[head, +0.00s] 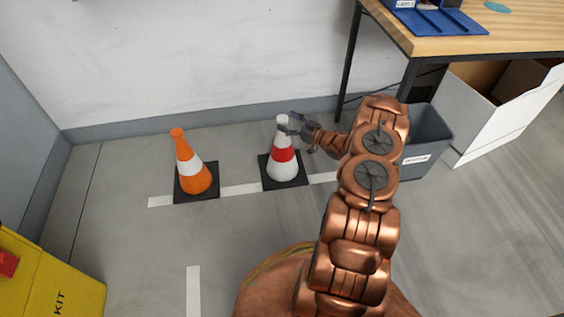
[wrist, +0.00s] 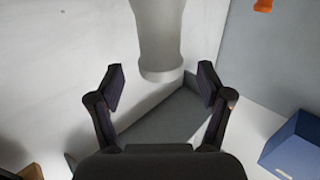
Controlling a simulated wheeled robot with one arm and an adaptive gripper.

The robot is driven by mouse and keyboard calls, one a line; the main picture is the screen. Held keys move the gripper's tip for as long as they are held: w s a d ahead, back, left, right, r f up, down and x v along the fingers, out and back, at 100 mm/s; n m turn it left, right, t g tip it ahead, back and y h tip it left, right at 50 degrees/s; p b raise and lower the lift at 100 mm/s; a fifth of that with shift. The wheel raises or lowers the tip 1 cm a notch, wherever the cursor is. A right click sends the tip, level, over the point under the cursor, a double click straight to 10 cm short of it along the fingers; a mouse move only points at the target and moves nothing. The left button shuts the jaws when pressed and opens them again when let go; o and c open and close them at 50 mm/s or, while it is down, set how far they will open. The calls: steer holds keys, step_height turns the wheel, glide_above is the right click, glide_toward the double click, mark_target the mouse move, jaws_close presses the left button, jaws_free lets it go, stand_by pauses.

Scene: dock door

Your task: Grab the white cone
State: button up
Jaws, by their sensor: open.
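The white cone (head: 283,168) stands upright on a dark square base on the floor, with a red band around its middle. My gripper (head: 288,124) is at the cone's top, reaching in from the right in the head view. In the wrist view, my gripper (wrist: 161,72) is open, with one finger to each side of a pale rounded shape that looks like the white cone's top (wrist: 162,45). Gaps show between it and both fingers, so they look apart from it. The cone's base is not clear in the wrist view.
An orange cone (head: 191,169) with a white band stands to the left. A grey bin (head: 428,142) and a white box (head: 498,118) are at the right, by a wooden-topped table (head: 440,43). A yellow box (head: 45,275) is at lower left. The wall is close behind.

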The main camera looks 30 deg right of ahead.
steer(key=shift+b+x, duration=0.3)
steer(key=shift+x, duration=1.1)
jaws_close()
